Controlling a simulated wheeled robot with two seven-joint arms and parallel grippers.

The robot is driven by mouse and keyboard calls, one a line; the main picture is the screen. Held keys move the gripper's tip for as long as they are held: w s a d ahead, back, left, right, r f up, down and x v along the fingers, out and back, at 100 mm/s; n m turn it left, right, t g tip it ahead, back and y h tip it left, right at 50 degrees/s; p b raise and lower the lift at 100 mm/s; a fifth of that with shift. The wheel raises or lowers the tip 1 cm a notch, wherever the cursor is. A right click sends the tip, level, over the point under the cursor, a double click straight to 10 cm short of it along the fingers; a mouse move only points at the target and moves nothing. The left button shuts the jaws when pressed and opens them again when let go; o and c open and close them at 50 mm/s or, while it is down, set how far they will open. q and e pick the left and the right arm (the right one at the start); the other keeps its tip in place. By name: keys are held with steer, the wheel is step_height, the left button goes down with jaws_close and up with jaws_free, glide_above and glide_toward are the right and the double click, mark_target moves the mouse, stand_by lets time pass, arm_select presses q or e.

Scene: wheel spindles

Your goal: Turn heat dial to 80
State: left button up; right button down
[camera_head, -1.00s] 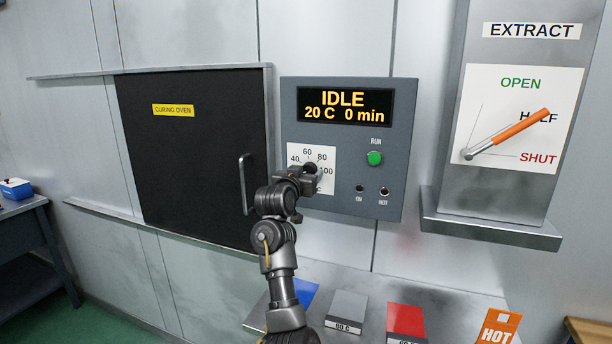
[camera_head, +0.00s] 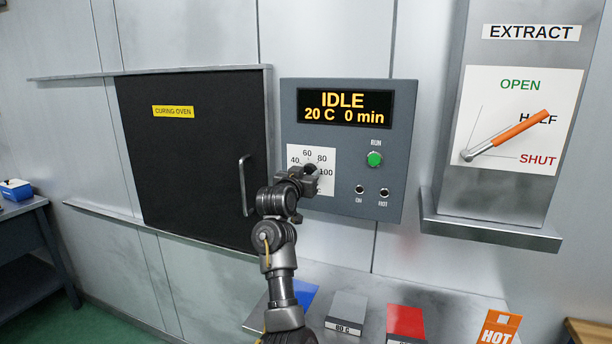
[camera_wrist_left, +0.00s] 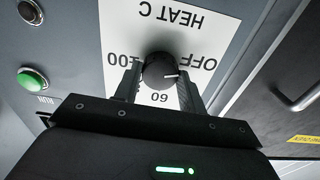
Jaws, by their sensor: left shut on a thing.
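The heat dial (camera_wrist_left: 158,71) is a round dark knob on a white scale plate (camera_wrist_left: 112,28), upside down in the left wrist view. Its white pointer line faces right there, between OFF and the spot where 40 is hidden behind a finger. My left gripper (camera_wrist_left: 160,82) has one finger on each side of the knob and is shut on it. The display (camera_head: 345,106) reads IDLE, 20 C, 0 min. My right gripper is not in view.
A green RUN button (camera_head: 375,159) is right of the dial. The curing oven door (camera_head: 190,165) with its upright handle (camera_head: 245,184) is to the left. The extract lever (camera_head: 515,131) is at the right. A shelf with colored blocks (camera_head: 405,322) lies below.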

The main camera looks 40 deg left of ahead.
arm_select(q)
steer(key=shift+m, duration=0.3)
steer(key=m+p, duration=0.1)
steer(key=m, duration=0.1)
steer(key=shift+m, duration=0.4)
steer(key=m+p, duration=0.1)
steer(key=m, duration=0.1)
steer(key=shift+m, duration=0.4)
steer(key=m, duration=0.2)
steer(key=shift+m, duration=0.3)
steer(key=m+b, duration=0.1)
steer(key=m, duration=0.2)
steer(key=shift+f+m, duration=0.1)
steer(key=shift+m, duration=0.3)
steer(key=shift+m+b, duration=4.45)
steer(key=shift+m, duration=4.05)
